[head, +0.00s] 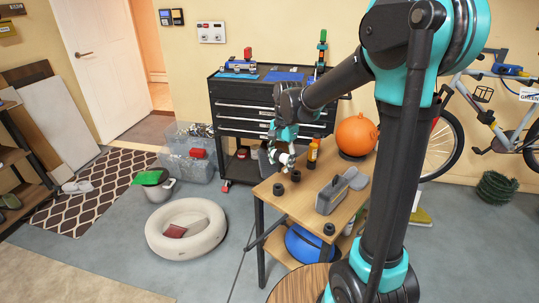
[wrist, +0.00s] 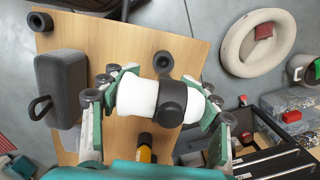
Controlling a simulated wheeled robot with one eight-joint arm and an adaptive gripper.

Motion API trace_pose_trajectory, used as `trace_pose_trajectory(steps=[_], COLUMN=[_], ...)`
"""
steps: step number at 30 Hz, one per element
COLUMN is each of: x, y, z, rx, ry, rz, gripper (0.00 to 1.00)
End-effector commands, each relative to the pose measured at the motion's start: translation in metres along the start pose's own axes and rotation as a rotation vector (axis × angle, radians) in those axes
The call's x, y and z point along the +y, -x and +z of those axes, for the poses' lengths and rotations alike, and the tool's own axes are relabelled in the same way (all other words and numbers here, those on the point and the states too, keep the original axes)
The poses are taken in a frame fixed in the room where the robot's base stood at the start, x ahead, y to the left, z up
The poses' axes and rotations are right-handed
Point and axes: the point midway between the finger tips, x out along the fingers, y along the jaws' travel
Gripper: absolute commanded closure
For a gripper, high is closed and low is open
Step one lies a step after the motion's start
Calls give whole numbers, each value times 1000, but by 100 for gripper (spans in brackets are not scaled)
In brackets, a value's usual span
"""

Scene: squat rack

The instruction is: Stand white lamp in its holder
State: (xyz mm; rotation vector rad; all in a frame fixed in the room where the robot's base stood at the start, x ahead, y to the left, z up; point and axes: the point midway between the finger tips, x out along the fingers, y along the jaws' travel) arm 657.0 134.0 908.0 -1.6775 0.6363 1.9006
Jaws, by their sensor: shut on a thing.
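The white lamp (wrist: 138,97) is a white cylinder with a wide black part around it. In the wrist view it lies crosswise between the fingers of my gripper (wrist: 158,100), which is shut on it. In the head view my gripper (head: 284,140) holds the lamp (head: 287,158) over the far left part of the wooden table (head: 318,184). Short black round holders stand on the table in the head view: one at the left edge (head: 278,189), one behind it (head: 295,176), one near the front (head: 329,229). I cannot tell which belongs to the lamp.
A grey speaker (head: 333,195) stands on the table's right, also in the wrist view (wrist: 62,88). An orange bottle (head: 312,153) stands near the lamp, and an orange ball (head: 356,135) is at the back. A black tool chest (head: 262,110) is behind. Table surface between holders is clear.

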Motion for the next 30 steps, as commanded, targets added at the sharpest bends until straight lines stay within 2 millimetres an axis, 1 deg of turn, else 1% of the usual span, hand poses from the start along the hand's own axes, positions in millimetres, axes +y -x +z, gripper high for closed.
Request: trace_pose_trajectory(steps=[11, 14, 17, 30], x=[0, 0, 0, 0], y=[0, -3, -9, -45], z=[0, 0, -1, -5], rx=[-1, -1, -1, -1], ry=[0, 0, 0, 0], rz=[2, 2, 2, 2], gripper=[92, 92, 92, 92])
